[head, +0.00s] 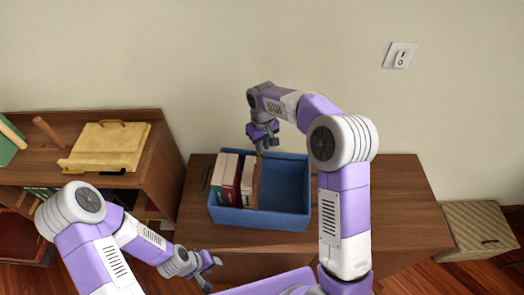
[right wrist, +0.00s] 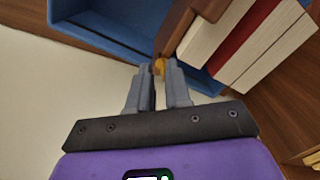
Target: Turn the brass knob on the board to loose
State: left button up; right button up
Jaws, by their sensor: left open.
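The brass knob (right wrist: 160,66) shows as a small golden piece between the fingertips of my right gripper (right wrist: 159,70) in the right wrist view. The fingers are close together with the knob filling the gap, so the gripper looks shut on it. The knob sits at the edge of a brown wooden board (right wrist: 173,28), beside books in the blue box. In the head view the board (head: 257,183) stands upright right of the books, with my right gripper (head: 264,146) at the box's back edge; the knob is hidden there. My left gripper (head: 210,270) is open and empty, low in front of the table.
The blue box (head: 260,220) stands on a wooden table (head: 400,200); its right half is empty. White and red books (head: 226,175) fill its left part. A shelf (head: 160,165) with a yellow case (head: 108,145) is at left. A wall switch (head: 400,55) is at upper right.

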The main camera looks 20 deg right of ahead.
jog(key=shift+f, duration=1.9)
grip_shut()
jog(key=shift+n, duration=0.3)
jog(key=shift+w+d+r+n+p, duration=0.15)
jog(key=shift+n+p, duration=0.3)
jog(key=shift+n, duration=1.15)
jog(key=shift+w+d+f+n+p, duration=0.15)
jog(key=shift+n+p, duration=0.3)
jog(key=shift+n, duration=1.15)
jog(key=shift+w+d+r+n+p, duration=0.1)
jog(key=shift+w+d+n+p, duration=0.25)
jog(key=shift+n, duration=1.25)
jog(key=shift+s+a, duration=0.1)
